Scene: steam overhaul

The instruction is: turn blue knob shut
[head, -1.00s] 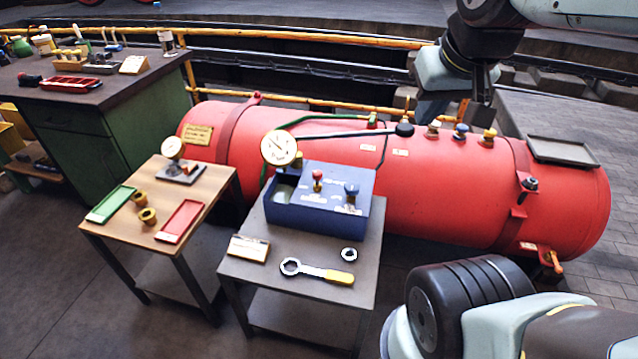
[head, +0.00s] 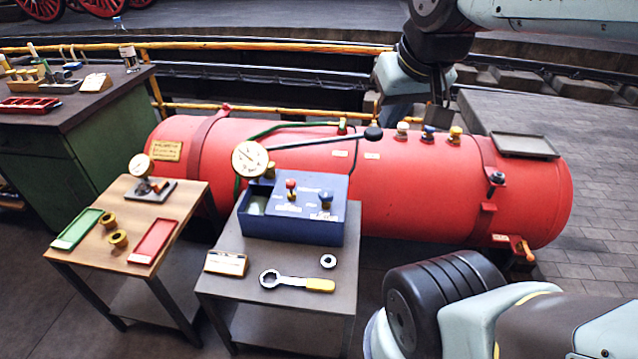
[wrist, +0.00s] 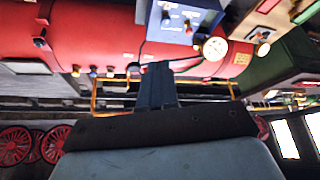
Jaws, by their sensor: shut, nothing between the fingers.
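A blue knob (head: 326,198) stands on the right of the sloped top of a blue box (head: 292,225), next to a red knob (head: 291,188). In the wrist view, which is upside down, the blue knob (wrist: 188,25) and the box (wrist: 205,12) show at the top. Another small blue-topped fitting (head: 428,132) sits on the red boiler between a white one and a yellow one. My gripper (head: 440,98) is shut and empty, hanging over the back of the boiler, well away from the box. Its fingers (wrist: 157,82) show together in the wrist view.
The box stands on a small grey table (head: 215,285) with a wrench (head: 297,282) and a ring (head: 328,261). A gauge (head: 250,159) rises behind it. The red boiler (head: 400,190) lies behind. A wooden table (head: 85,243) stands left. Paved floor is clear on the right.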

